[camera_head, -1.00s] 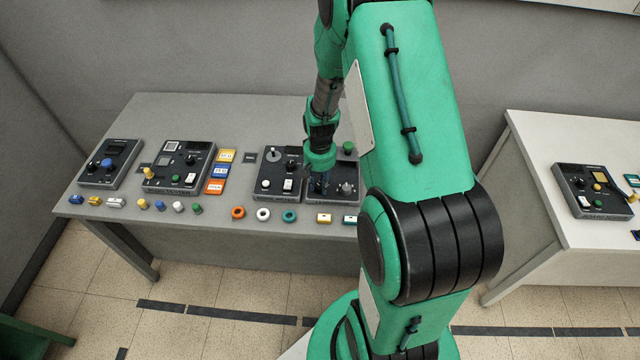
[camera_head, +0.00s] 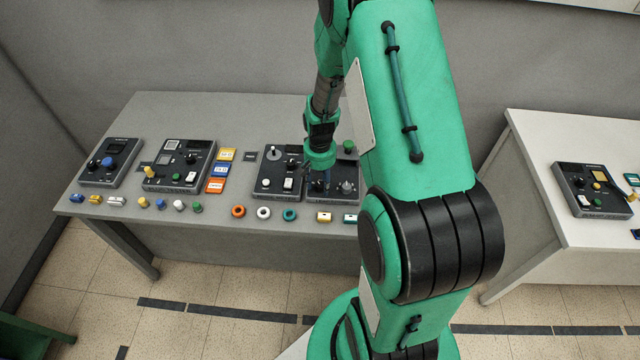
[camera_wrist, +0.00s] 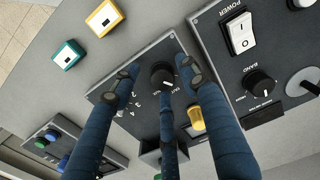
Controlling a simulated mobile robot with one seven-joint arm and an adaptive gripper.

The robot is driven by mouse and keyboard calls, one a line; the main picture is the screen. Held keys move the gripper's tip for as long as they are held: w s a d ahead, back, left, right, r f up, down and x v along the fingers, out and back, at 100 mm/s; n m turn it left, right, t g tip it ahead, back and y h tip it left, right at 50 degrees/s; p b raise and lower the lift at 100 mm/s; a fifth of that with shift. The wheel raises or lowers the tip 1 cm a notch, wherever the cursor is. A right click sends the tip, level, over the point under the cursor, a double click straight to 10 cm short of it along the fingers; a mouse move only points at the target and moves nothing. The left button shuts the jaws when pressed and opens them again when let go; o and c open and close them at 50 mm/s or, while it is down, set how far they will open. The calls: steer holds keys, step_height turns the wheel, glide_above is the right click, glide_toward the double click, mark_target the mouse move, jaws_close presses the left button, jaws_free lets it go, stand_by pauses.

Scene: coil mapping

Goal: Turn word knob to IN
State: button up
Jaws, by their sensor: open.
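In the wrist view a black round knob (camera_wrist: 162,76) with a pale pointer mark sits on a dark panel (camera_wrist: 110,95), with small white lettering and numbers beside it. I cannot read which word the pointer faces. My gripper (camera_wrist: 160,80) has its blue fingers spread around this knob, pointing down at the panel; contact cannot be told. In the head view my gripper (camera_head: 319,184) is over the panel (camera_head: 335,198) at the right of the row, hiding part of it. A second black knob, labelled BAND (camera_wrist: 260,82), is on the neighbouring panel.
The neighbouring panel has a white POWER rocker switch (camera_wrist: 240,34). A yellow knob (camera_wrist: 195,117) is close to my fingers. Orange (camera_head: 238,211), white (camera_head: 263,213) and teal (camera_head: 289,215) rings lie along the front of the grey table (camera_head: 190,112). Its back is mostly clear.

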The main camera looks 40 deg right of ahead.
mark_target(320, 186)
step_height(320, 186, up, 11)
steer(key=shift+r, duration=0.2)
stand_by(0.4)
stand_by(0.5)
steer(key=s+a+r+n+t, duration=0.1)
steer(key=s+a+r+n, duration=0.1)
steer(key=a+r, duration=0.7)
steer(key=s+a+r+n+t, duration=0.25)
steer(key=a+r, duration=0.35)
steer(key=r, duration=0.6)
steer(key=s+a+r+n+t, duration=0.1)
steer(key=s+a+r, duration=0.3)
steer(key=s, duration=0.3)
steer(key=s+a+r+n+t, duration=0.1)
steer(key=s+a+r+n, duration=0.1)
steer(key=s+a+r, duration=0.3)
steer(key=shift+s+a+r, duration=0.3)
steer(key=shift+s+a, duration=0.65)
steer(key=shift+s, duration=0.25)
